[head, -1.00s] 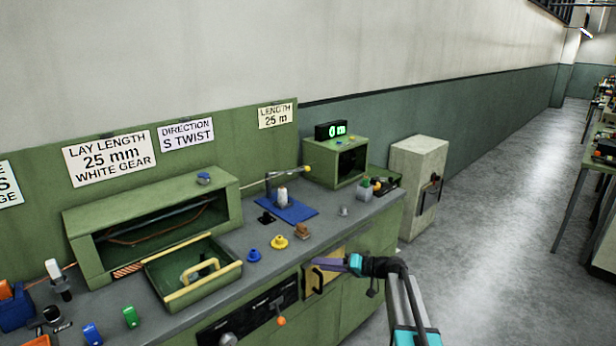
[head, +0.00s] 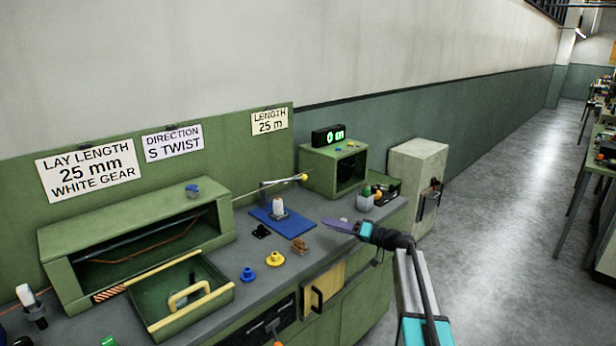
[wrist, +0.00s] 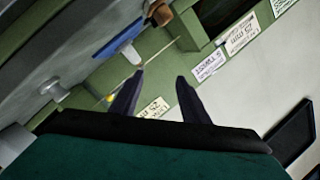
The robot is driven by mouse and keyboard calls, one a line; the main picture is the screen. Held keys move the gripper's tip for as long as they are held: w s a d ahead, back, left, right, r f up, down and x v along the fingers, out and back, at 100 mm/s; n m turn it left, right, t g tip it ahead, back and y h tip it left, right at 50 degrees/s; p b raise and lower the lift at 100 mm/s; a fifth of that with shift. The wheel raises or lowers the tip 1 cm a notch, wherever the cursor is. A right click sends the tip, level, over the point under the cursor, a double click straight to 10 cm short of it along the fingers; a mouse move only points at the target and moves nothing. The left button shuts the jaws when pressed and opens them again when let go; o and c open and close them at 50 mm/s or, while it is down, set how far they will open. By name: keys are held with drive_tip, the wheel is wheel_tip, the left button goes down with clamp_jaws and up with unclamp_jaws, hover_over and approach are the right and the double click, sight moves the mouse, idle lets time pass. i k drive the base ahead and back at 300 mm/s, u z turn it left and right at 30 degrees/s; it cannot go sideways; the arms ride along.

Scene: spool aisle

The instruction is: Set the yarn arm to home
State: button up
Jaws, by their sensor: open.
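The yarn arm (head: 285,182) is a thin rod with a yellow ball tip, held out above the counter behind a blue mat (head: 297,227). A white spool (head: 278,208) stands upright on the mat. In the wrist view the yellow tip (wrist: 110,98) shows just left of my left finger, and the white spool (wrist: 130,53) and blue mat (wrist: 117,38) lie beyond. My gripper (head: 333,224) is over the counter's front right part, apart from the yarn arm. In the wrist view its two fingers (wrist: 158,88) are spread with nothing held between them. No home mark is readable.
A green box with a lit display (head: 330,135) stands right of the yarn arm. Blue (head: 248,274) and yellow (head: 275,259) knobs and a brown piece (head: 300,246) stand along the counter front. A green open tray (head: 175,300) is at left. A grey cabinet (head: 412,175) stands at right.

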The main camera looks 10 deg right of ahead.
sight(304, 177)
drive_tip(key=i, duration=1.1)
drive_tip(key=u, duration=0.05)
